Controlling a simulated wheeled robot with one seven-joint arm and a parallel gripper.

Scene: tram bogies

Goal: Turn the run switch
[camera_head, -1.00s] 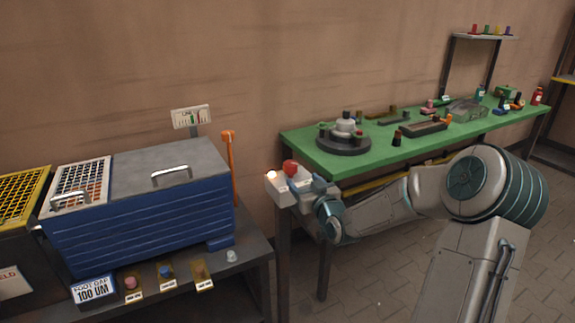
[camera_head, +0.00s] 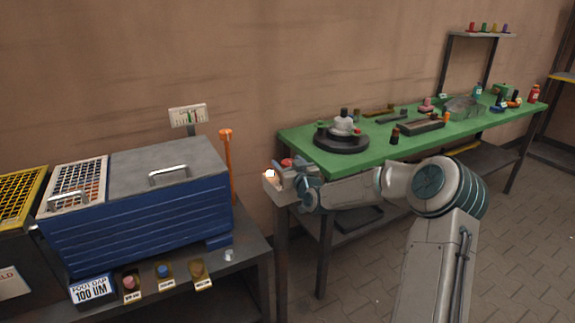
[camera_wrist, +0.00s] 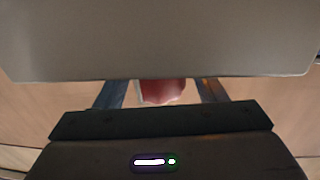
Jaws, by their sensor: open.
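A small pale switch box (camera_head: 282,194) with a glowing lamp (camera_head: 270,173) stands at the left corner of the green table. Its red knob (camera_head: 287,161) is partly hidden behind my gripper (camera_head: 291,166) in the head view. In the wrist view the red knob (camera_wrist: 163,91) shows between the two blue fingers of my gripper (camera_wrist: 162,94). The fingers are open, one on each side of the knob, with a visible gap to both. The knob's upper part is hidden by a grey surface in the wrist view, and its marking cannot be read.
A blue ribbed chest (camera_head: 140,215) stands to the left, with an orange lever (camera_head: 227,165) close to the box. The green table (camera_head: 380,152) holds a round dark fixture (camera_head: 341,140) and several small parts. Open floor lies at the front right.

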